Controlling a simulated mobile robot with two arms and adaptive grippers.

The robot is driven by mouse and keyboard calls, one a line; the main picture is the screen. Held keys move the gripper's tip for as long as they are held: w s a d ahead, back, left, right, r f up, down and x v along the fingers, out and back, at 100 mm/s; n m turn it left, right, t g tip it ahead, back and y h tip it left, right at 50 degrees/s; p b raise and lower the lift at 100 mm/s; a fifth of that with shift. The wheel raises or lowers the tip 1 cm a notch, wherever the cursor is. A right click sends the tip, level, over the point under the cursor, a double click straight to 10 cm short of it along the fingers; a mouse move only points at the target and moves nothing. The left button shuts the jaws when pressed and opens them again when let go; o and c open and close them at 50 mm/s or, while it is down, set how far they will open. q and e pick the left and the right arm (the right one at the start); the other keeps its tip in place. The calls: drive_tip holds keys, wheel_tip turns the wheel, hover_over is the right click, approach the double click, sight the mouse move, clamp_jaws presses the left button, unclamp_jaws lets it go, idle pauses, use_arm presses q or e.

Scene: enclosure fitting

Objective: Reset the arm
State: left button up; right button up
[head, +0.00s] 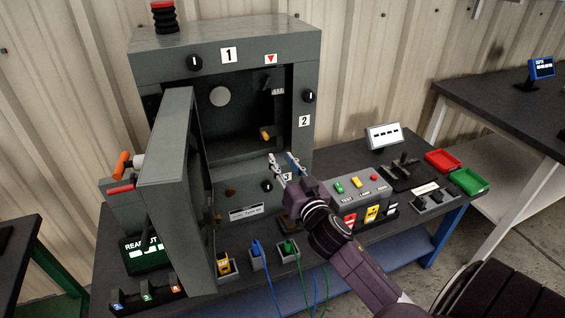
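My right gripper (281,166) is in front of the open grey enclosure (225,50), near its lower right part. Its two fingertips are apart, and I see nothing between them. My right arm (350,255) comes in from the lower right, above the front of the table. My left gripper is not in view. The enclosure's door (168,190) stands open on the left. Inside the enclosure are a pale disc (219,96) and an orange-yellow part (266,134).
A control box (355,192) with coloured buttons, a red tray (442,161) and a green tray (468,181) are to the right. Another table (500,105) stands right.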

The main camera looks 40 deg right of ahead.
idle(0.4)
drive_tip(key=s+a+f+n+g, duration=0.1)
drive_tip(key=s+a+f+g, duration=0.2)
drive_tip(key=s+f, duration=0.35)
drive_tip(key=s+a+f+n+g, duration=0.1)
drive_tip(key=s+a+f+g, duration=0.2)
drive_tip(key=s+f, duration=0.3)
drive_tip(key=s+a+f+n+g+y, duration=0.2)
drive_tip(key=s+a+f+n+g, duration=0.15)
drive_tip(key=s+a, duration=0.4)
drive_tip(key=s+a+f+n+g+y, duration=0.25)
drive_tip(key=s+a+f+g, duration=0.25)
drive_tip(key=s, duration=0.6)
wheel_tip(320, 180, down, 27)
drive_tip(key=s, duration=0.2)
drive_tip(key=s+d+f+g, duration=0.1)
drive_tip(key=s+f, duration=0.6)
drive_tip(key=s, duration=0.1)
drive_tip(key=s+d+f+g, duration=0.1)
drive_tip(key=s+d+f, duration=0.1)
drive_tip(key=s+f, duration=0.5)
drive_tip(key=shift+s+d+f+m+p, duration=0.3)
drive_tip(key=shift+s+f+p, duration=0.1)
drive_tip(key=shift+s, duration=0.6)
